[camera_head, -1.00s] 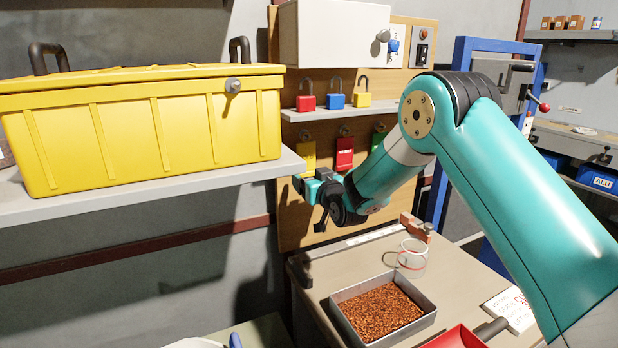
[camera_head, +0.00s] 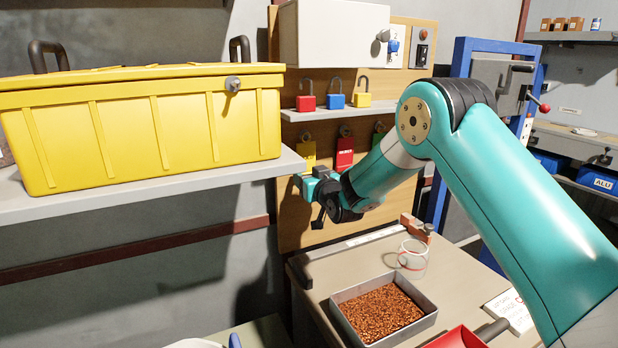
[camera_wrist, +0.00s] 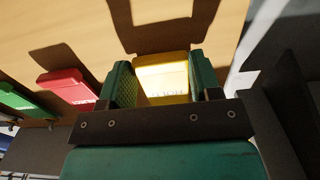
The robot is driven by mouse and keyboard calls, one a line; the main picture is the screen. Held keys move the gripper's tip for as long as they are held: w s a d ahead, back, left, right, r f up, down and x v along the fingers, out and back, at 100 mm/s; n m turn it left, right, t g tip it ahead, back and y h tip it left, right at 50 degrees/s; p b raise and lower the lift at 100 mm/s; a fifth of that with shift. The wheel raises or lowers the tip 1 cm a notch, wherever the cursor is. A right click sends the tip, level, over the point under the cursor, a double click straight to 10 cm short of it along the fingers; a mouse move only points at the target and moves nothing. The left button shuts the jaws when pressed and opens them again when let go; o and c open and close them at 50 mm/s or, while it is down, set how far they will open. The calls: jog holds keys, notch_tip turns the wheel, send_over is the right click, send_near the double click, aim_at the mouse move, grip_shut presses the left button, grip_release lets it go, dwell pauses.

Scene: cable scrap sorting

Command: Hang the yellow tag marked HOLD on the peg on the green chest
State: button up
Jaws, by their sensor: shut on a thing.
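The yellow tag (camera_wrist: 163,78) sits between the two fingers of my gripper (camera_wrist: 160,84) in the wrist view; dark lettering shows on it, partly hidden by the gripper. In the head view the yellow tag (camera_head: 308,155) hangs at the left of the tag row on the wooden board, just above my gripper (camera_head: 305,183). My gripper is shut on it. I cannot tell whether its loop is still on its hook. No green chest shows; the chest on the left shelf is yellow (camera_head: 140,130), with a grey peg (camera_head: 233,84) on its front.
A red tag (camera_head: 344,154) and a green tag (camera_head: 377,138) hang beside the yellow one. Several padlocks, one of them blue (camera_head: 335,100), stand on the small shelf above. Below are a tray of copper granules (camera_head: 428,319) and a clear jar (camera_head: 413,254).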

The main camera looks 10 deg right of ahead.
jog(key=shift+r, duration=0.35)
jog(key=shift+r, duration=0.25)
jog(key=s+d+b, duration=0.1)
jog(key=s+b, duration=0.1)
jog(key=s, duration=0.4)
jog(key=shift+r, duration=0.2)
dwell(0.6)
jog(key=shift+d, duration=0.1)
jog(key=s+d+f+m+h+p, duration=0.1)
jog(key=s+d+f+h+p, duration=0.1)
jog(key=s+d+f+p, duration=0.1)
jog(key=s+d+p, duration=0.1)
jog(key=s+d, duration=0.1)
jog(key=shift+s+d+f+m, duration=0.2)
jog(key=shift+d+f+m, duration=0.05)
jog(key=shift+d+m, duration=0.1)
jog(key=shift+m+h, duration=0.25)
jog(key=shift+h, duration=0.45)
jog(key=s+d+p, duration=0.1)
jog(key=s, duration=0.1)
jog(key=s+d+f+p, duration=0.1)
jog(key=s, duration=0.1)
jog(key=s+d+p, duration=0.1)
jog(key=s, duration=0.1)
jog(key=shift+s+d+f, duration=0.35)
jog(key=shift+d+f, duration=0.05)
jog(key=shift+c, duration=0.2)
jog(key=shift+f, duration=0.1)
